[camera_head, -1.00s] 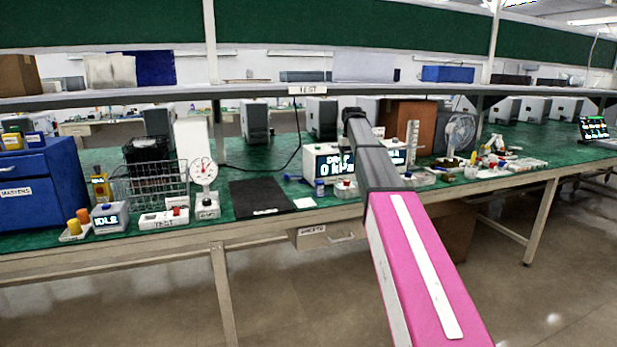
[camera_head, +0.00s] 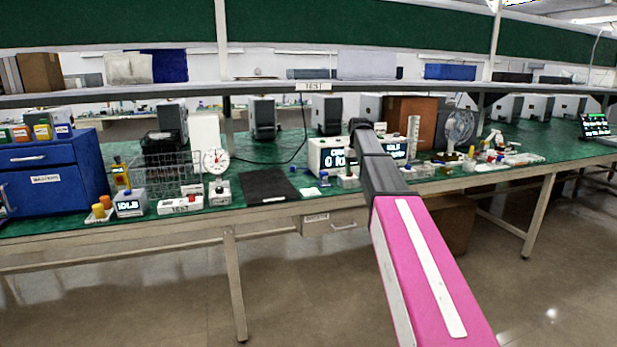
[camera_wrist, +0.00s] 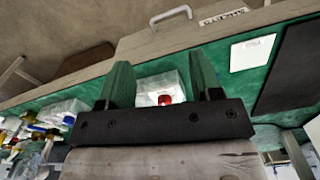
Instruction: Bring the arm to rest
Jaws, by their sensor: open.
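My arm, pink then dark grey, reaches forward over the bench in the head view. Its far end bends down behind the grey link, so the gripper is hidden there. In the wrist view my gripper (camera_wrist: 160,75) has its two fingers spread wide with nothing held. A small white box with a red button (camera_wrist: 150,88) shows beyond and between the fingers; contact is not visible. In the head view a white pump unit with a lit display (camera_head: 322,157) stands on the green bench top (camera_head: 285,180), partly behind my arm.
A black mat (camera_head: 268,186), a dial gauge (camera_head: 216,162), a wire basket (camera_head: 165,175) and a blue cabinet (camera_head: 45,180) stand to the left. A fan (camera_head: 459,128) and small bottles crowd the right. A shelf (camera_head: 270,87) runs above the bench. The floor in front is clear.

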